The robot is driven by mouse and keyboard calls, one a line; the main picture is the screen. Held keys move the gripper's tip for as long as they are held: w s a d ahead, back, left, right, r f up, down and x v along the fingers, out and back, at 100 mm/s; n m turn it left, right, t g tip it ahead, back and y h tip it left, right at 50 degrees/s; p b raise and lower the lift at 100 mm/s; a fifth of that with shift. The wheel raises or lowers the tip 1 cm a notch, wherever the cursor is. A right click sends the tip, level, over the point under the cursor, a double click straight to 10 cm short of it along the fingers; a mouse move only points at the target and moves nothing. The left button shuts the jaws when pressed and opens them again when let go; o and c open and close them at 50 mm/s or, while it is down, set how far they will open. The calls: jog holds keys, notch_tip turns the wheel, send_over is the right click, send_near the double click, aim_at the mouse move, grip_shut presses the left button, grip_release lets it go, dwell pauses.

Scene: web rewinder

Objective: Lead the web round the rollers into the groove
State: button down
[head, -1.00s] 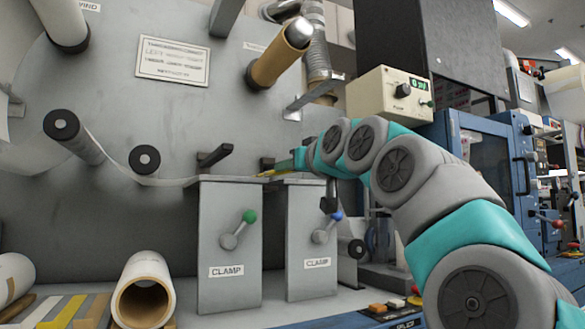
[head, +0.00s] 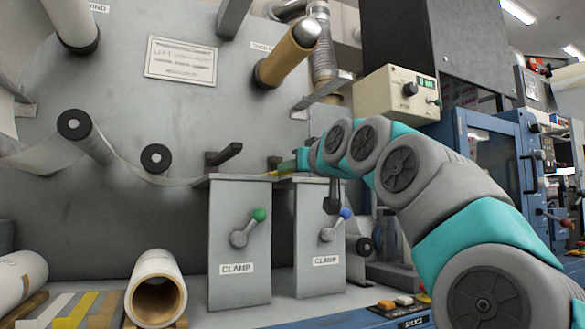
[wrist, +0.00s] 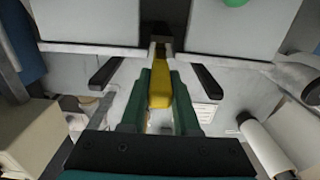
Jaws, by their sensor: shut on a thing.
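The pale web (head: 125,170) comes from the left, passes the left roller (head: 90,138) and the smaller roller (head: 156,160), and reaches the top of the left clamp block (head: 240,240). It sags beside the smaller roller. My gripper (head: 292,166) is low over the right clamp block (head: 320,240). In the wrist view, my gripper's green fingers (wrist: 163,80) are shut on a yellow strip (wrist: 160,92), which looks like the web's end. The strip points at the narrow gap (wrist: 160,45) between the blocks. I cannot tell whether it is in the groove.
Dark bars (head: 223,154) stick out from the panel just above the blocks. A brown-cored roller (head: 287,55) is higher up. A cardboard-cored roll (head: 156,290) lies at the front left.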

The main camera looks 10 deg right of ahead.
jog(key=shift+f, duration=0.2)
jog(key=shift+d+f+b, duration=0.1)
jog(key=shift+f+b, duration=0.45)
jog(key=c, duration=0.6)
grip_release()
jog(key=shift+s, duration=0.1)
